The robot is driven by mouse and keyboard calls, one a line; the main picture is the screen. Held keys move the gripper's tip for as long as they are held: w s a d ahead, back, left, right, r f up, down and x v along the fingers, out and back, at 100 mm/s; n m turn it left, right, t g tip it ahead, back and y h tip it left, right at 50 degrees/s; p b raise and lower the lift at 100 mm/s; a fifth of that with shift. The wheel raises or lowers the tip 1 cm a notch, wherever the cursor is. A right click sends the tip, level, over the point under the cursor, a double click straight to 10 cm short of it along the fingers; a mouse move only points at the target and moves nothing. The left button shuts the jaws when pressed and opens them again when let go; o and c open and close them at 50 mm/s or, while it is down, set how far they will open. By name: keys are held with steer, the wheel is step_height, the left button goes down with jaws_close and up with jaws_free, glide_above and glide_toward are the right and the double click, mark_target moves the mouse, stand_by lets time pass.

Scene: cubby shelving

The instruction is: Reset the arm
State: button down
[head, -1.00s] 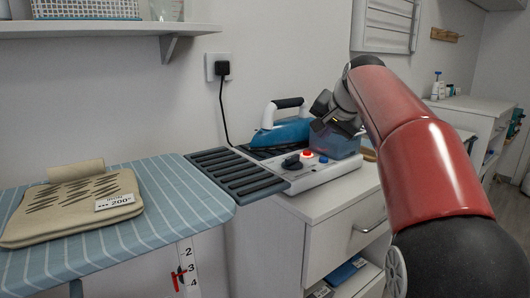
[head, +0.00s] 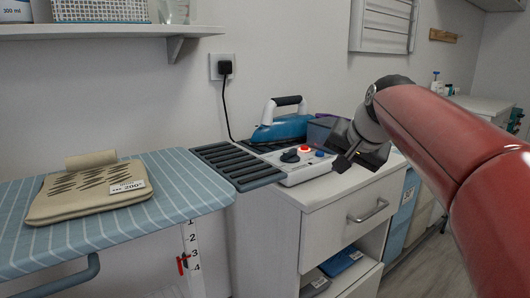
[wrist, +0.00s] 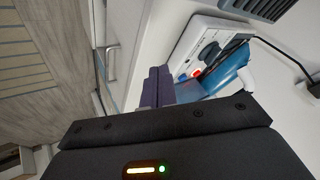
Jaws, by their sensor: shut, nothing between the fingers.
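My arm reaches in from the right in the head view. My gripper (head: 342,164) is at its end, in front of the right part of the white iron station and above the front of the white cabinet top. In the wrist view the two purple-grey fingers of my gripper (wrist: 157,88) lie together, with nothing between them. The fingers touch nothing that I can make out.
A blue iron (head: 283,127) stands on the station (head: 310,172) on the cabinet (head: 325,210). A striped ironing board (head: 170,190) with a beige cloth pad (head: 85,198) is at left. A wall shelf (head: 110,30) hangs above. A cord runs to the wall socket.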

steer(key=s+f+n+g+h, duration=0.1)
steer(key=s+f+n, duration=0.1)
steer(key=s+f, duration=0.8)
steer(key=s+f+n+g, duration=0.1)
steer(key=s+f+n, duration=0.2)
steer(key=s+f, duration=0.7)
steer(key=s, duration=0.6)
steer(key=shift+a+f+h, duration=0.2)
steer(key=shift+a+h, duration=0.2)
steer(key=shift+s, duration=0.1)
